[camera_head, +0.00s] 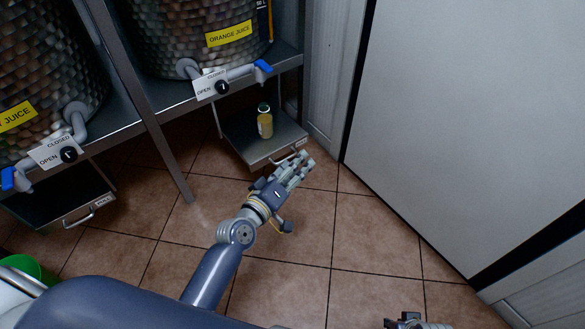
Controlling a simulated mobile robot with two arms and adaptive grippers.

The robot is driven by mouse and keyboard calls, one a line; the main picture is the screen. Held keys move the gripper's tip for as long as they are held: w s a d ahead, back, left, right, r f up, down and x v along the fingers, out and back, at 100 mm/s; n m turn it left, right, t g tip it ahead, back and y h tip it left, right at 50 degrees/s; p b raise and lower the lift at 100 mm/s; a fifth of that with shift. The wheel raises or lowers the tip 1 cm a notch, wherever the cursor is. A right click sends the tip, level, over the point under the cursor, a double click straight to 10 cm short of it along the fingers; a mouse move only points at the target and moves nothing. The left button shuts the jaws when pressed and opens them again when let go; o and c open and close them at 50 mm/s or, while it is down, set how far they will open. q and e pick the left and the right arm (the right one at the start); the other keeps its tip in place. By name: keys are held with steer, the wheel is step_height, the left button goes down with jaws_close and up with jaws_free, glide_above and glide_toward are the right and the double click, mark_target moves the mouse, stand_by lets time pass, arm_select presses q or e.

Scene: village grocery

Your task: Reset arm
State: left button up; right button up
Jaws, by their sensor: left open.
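My left arm reaches in from the lower left, and its gripper (303,163) is open and empty, above the tiled floor in front of the small metal tray. A small bottle with a dark green cap and yellow-orange contents (265,123) stands upright on the metal tray (250,148) under the orange juice dispenser. The gripper is to the lower right of the bottle and apart from it. A small part of what looks like my right gripper (412,321) shows at the bottom edge; its fingers are mostly cut off.
Two large juice dispensers with blue-handled taps, one labelled orange juice (229,33), stand on a metal rack (155,130). A second tray (70,208) is at the left. A green container (30,268) is at lower left. A white panel (470,110) stands at right. The tiled floor between is clear.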

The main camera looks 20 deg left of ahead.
arm_select(q)
steer(key=shift+s+d+f, duration=0.1)
steer(key=shift+s+f, duration=0.05)
steer(key=shift+f, duration=0.05)
stand_by(0.4)
